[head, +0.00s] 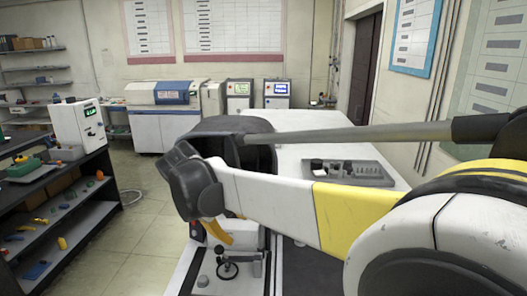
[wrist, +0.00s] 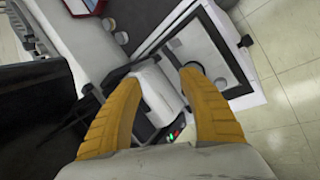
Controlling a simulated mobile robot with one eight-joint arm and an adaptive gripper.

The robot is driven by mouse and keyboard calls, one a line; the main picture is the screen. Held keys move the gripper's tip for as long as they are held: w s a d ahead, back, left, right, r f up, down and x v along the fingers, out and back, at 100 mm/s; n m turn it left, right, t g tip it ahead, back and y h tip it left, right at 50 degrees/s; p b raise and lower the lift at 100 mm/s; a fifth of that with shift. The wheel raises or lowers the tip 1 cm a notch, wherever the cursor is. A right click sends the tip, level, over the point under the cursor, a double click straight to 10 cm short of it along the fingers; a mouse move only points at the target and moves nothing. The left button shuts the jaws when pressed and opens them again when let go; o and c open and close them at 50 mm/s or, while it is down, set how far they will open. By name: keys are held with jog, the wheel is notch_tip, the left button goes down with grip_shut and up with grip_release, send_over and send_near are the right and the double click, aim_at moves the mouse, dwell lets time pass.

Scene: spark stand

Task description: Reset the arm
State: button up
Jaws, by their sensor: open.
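My gripper (wrist: 160,80) shows in the wrist view as two thick yellow fingers, spread apart with nothing held between them. In the head view, part of one yellow finger (head: 216,232) shows below my dark wrist; the rest is hidden. My arm reaches across from the right, with its white and yellow link in front of the white table. The gripper points down over the white spark stand (head: 205,281), which has a small handwheel (head: 228,268). In the wrist view, pale machine parts lie beyond the fingertips; contact cannot be told.
A grey slotted tray (head: 372,181) sits on the white table (head: 300,152). A dark shelf unit (head: 75,228) with tools and bins stands at left. White cabinets (head: 160,122) line the back wall. The tiled floor (head: 140,215) between shelf and table is mostly clear.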

jog(key=s+d+r+m+y, duration=0.1)
jog(key=s+d+r+m, duration=0.2)
jog(key=d, duration=0.8)
jog(key=s+d+f+m+t+y, duration=0.1)
jog(key=s+d+f+m, duration=0.1)
jog(key=s+d, duration=0.3)
jog(key=s+d+f+m+b, duration=0.1)
jog(key=s+d+f+m, duration=0.2)
jog(key=s+d, duration=0.3)
jog(key=s+d+f+m+t+y, duration=0.1)
jog(key=s+d+f+m, duration=0.2)
jog(key=s+d, duration=0.3)
jog(key=shift+s+d+m+t+y, duration=0.25)
jog(key=shift+s+m+t+y, duration=0.05)
jog(key=shift+s, duration=0.85)
